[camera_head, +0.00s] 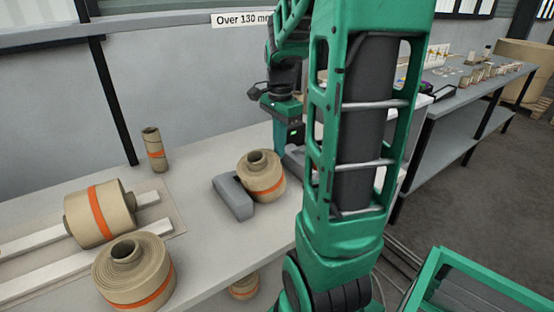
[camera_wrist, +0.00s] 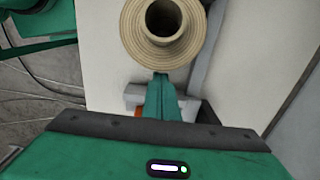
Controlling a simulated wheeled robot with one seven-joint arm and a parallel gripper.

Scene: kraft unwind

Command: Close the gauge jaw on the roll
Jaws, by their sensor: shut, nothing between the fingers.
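The roll (camera_head: 261,178) is a tan kraft roll with an orange band, standing on the pale bench. Its hollow core shows from above in the wrist view (camera_wrist: 165,22). A grey gauge block (camera_head: 234,196) stands at its left in the head view. Another grey part, seemingly the other jaw (camera_head: 294,157), is at its right, mostly hidden by my arm. My gripper (camera_head: 279,142) points down behind the roll, fingers shut and empty. In the wrist view the fingers (camera_wrist: 162,98) are just below the roll's edge; I cannot tell whether they touch it or the jaw.
A roll lying on its side (camera_head: 99,214) rests on pale rails at the left. A large roll (camera_head: 133,272) stands in front of it, and a slim roll (camera_head: 153,149) farther back. A sign (camera_head: 241,19) reads "Over 130 mm". Bare bench lies between the rolls.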

